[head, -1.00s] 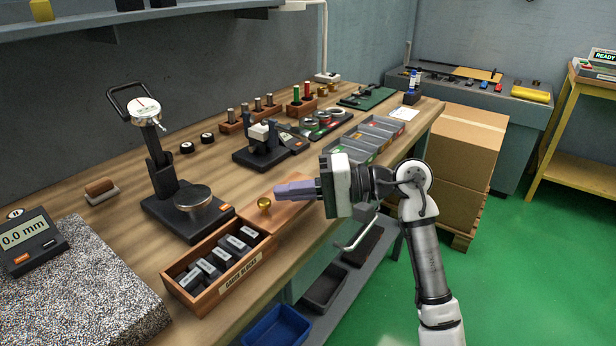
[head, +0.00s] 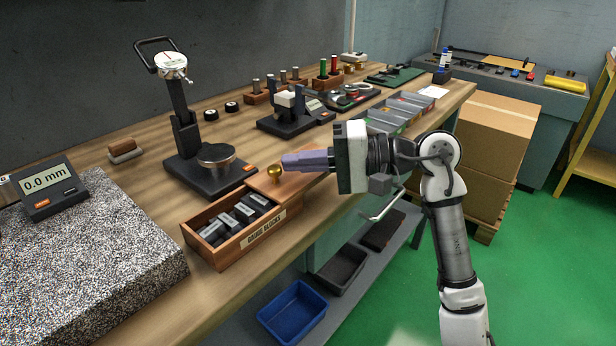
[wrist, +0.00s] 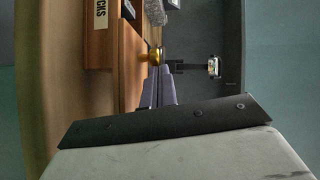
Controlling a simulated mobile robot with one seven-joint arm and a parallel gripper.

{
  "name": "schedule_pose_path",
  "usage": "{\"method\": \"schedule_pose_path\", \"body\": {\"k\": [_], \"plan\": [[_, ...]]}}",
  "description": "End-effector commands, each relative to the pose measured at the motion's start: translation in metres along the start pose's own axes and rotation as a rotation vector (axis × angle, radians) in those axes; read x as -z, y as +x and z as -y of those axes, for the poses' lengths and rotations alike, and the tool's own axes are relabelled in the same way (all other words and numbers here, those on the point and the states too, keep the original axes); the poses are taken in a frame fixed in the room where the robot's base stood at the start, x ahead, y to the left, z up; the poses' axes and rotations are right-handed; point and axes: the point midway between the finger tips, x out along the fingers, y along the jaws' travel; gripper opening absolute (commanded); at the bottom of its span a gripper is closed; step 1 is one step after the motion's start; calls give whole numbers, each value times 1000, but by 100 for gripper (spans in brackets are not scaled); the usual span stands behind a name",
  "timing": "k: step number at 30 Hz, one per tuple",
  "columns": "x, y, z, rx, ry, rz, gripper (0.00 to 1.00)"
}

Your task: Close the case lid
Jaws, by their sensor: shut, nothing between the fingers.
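The case is a wooden gauge block box (head: 232,252) near the bench's front edge, with several dark blocks showing in its open part. Its flat wooden lid (head: 298,184) sticks out past the right end, so the case is partly open. A brass knob (head: 273,174) stands on the lid. My gripper (head: 284,161) is shut and empty, its purple fingertips right beside the knob on its right side. In the wrist view, the fingertips (wrist: 157,72) reach the knob (wrist: 154,56), over the lid (wrist: 130,62); whether they touch is hard to tell.
A black gauge stand (head: 187,140) with a round metal plate stands close behind the case. A granite plate (head: 95,245) with a digital readout (head: 46,188) lies to the left. Grey bins (head: 400,112) are behind my gripper. A blue bin (head: 293,312) sits below the bench.

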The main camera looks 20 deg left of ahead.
Motion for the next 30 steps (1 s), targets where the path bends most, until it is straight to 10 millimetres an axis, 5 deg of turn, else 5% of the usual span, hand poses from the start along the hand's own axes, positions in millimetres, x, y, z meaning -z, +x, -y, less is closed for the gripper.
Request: {"method": "schedule_pose_path", "body": {"k": [21, 30], "plan": [[-81, 59, 15, -3, -3, 2, 0], [-97, 70, 22, -2, 0, 3, 0]]}}
